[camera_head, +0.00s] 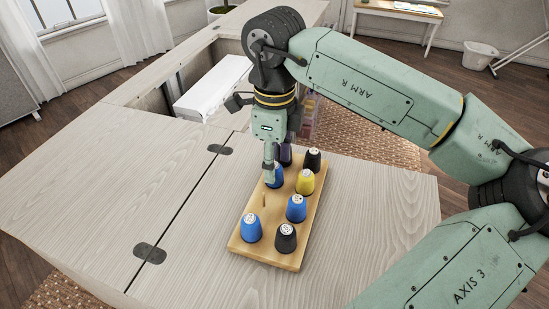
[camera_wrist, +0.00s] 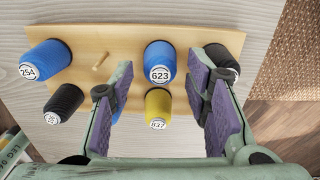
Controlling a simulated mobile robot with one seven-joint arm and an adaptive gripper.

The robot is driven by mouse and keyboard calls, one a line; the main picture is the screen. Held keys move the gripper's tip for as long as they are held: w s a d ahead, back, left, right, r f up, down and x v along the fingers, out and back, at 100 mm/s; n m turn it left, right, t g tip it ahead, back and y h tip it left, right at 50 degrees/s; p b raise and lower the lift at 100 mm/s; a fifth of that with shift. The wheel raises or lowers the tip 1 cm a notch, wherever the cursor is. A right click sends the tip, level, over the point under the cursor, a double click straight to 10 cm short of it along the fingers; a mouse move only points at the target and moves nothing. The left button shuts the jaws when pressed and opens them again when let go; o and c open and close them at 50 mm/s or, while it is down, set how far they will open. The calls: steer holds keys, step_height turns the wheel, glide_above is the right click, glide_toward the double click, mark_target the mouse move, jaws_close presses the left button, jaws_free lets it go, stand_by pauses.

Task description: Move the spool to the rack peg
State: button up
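A wooden rack (camera_head: 270,250) stands on the cabinet top with several cone spools. An empty peg (camera_head: 263,200) shows in its left row; it also shows in the wrist view (camera_wrist: 101,60). The blue spool labelled 623 (camera_head: 275,178) is beyond that peg; in the wrist view (camera_wrist: 158,57) it lies between my fingertips. My gripper (camera_head: 277,161) is open, over the far part of the rack; its two purple-padded fingers show in the wrist view (camera_wrist: 159,72). I see no finger touching the 623 spool. The right finger hides part of the rack's far end.
Other spools are blue 254 (camera_head: 251,230), black (camera_head: 286,239), blue (camera_head: 296,209), yellow 837 (camera_head: 305,182) and black (camera_head: 312,161). A white machine (camera_head: 214,88) sits in the cabinet recess. The cabinet top (camera_head: 120,185) is clear left of the rack.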

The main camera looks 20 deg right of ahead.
steer(key=shift+o, duration=0.6)
steer(key=shift+r, duration=0.1)
step_height(320, 180, up, 12)
stand_by(0.4)
